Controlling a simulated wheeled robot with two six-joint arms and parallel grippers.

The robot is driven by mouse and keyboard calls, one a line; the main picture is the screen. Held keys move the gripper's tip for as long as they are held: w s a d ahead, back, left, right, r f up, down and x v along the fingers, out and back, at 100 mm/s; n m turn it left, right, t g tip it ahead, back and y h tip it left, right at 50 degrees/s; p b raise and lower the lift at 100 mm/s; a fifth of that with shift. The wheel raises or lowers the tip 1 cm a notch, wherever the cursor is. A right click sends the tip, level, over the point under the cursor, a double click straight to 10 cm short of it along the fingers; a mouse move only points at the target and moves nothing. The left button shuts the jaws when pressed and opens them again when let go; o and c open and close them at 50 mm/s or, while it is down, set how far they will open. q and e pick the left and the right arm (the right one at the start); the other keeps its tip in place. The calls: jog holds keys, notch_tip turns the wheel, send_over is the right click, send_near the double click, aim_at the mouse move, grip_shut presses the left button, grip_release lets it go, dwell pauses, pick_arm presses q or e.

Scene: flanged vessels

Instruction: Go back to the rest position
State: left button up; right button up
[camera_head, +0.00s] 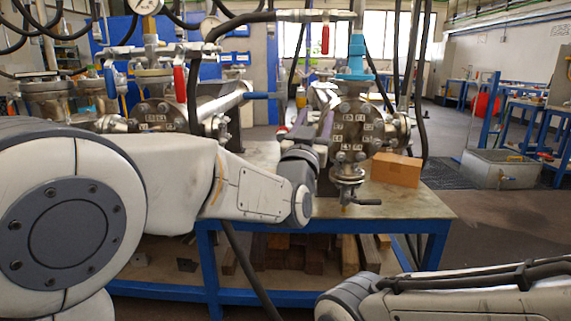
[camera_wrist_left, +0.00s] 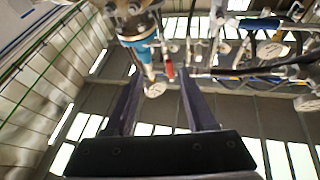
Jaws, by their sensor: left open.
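My left arm reaches in from the left in the head view. Its gripper (camera_head: 312,130) is in front of the right-hand flanged vessel (camera_head: 352,122), above the table; whether they touch is not clear. In the left wrist view the two dark fingers of the left gripper (camera_wrist_left: 160,90) stand apart with nothing held between them. Beyond the fingers are a blue fitting (camera_wrist_left: 137,38) and a red valve handle (camera_wrist_left: 169,67). My right arm shows at the lower right of the head view, but its gripper is out of the picture.
More flanged vessels (camera_head: 158,112) stand at the left, partly behind my left arm. A grey basin (camera_head: 497,170) stands on the floor at the right. Floor between table and basin looks clear.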

pick_arm(q)
jog(key=s+a+f+n+g+y, duration=0.15)
jog(key=a+f+g, duration=0.45)
jog(key=f, duration=0.7)
jog(key=s+a+f+g+y, duration=0.35)
jog(key=a+f, duration=0.55)
jog(key=f, duration=0.4)
jog(key=s+a+f+n+g+y, duration=0.1)
jog(key=s+a+f+g, duration=0.4)
jog(key=s+f, duration=0.3)
jog(key=s+a+f+n+g+y, duration=0.15)
jog(key=s+a+f+g, duration=0.3)
jog(key=s, duration=0.55)
jog(key=s+d+r+m+g+h, duration=0.1)
jog(key=s+d+r+m, duration=0.25)
jog(key=s+d, duration=0.35)
jog(key=s+d+r+m+g+h, duration=0.1)
jog(key=s+d+r+m+g, duration=0.1)
jog(key=s+d+m, duration=0.35)
notch_tip(320, 180, up, 36)
jog(key=s+d+n+p, duration=0.1)
jog(key=n+p, duration=0.1)
jog(key=p, duration=3.4)
jog(key=shift+s, duration=0.25)
